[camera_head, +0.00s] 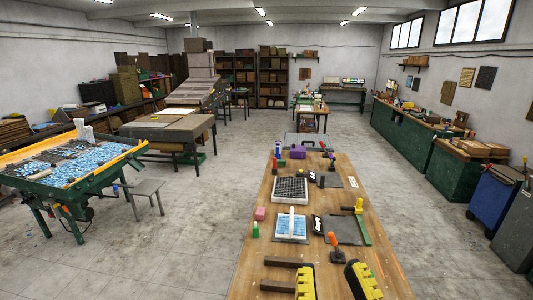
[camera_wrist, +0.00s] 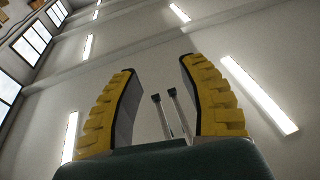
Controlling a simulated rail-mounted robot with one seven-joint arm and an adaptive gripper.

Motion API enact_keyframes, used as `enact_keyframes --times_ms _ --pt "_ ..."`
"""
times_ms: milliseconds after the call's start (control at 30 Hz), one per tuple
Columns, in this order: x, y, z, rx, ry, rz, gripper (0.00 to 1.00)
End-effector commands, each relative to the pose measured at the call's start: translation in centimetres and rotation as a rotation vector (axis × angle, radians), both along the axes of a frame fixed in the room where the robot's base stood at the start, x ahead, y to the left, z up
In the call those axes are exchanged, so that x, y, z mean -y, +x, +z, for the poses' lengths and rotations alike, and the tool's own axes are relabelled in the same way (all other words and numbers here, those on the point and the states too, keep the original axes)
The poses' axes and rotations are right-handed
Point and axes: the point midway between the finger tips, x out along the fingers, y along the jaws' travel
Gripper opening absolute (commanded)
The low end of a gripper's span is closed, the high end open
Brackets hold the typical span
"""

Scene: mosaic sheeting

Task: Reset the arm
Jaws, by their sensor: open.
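My gripper (camera_head: 335,282) shows at the bottom of the head view, above the near end of the wooden workbench (camera_head: 262,240). Its two yellow ribbed fingers stand apart with nothing between them. In the wrist view, the open gripper (camera_wrist: 158,85) points up toward the ceiling and its fluorescent lights. No object touches the fingers in either view. The rest of my arm is out of sight.
The bench holds a blue-and-white tile sheet (camera_head: 291,228), a dark gridded tray (camera_head: 290,190), a pink block (camera_head: 260,214), a green-handled tool (camera_head: 362,228) and an orange-handled tool (camera_head: 336,250). Open floor (camera_head: 200,235) lies to the left. A blue bin (camera_head: 490,198) stands right.

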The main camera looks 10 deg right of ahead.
Motion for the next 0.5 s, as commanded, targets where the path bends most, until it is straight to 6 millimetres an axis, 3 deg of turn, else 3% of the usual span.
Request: enact_keyframes --times_ms 33,133,200,500 --pt "-1.9 -0.4 1.6 0.054 -0.002 0.023 0.42" --pt "-5.0 -1.8 4.5 0.162 0.001 0.054 0.42" --pt "-4.3 -1.6 1.0 0.147 0.000 0.041 0.42" --pt "-4.2 -1.6 -7.2 0.145 -0.003 0.040 0.42"
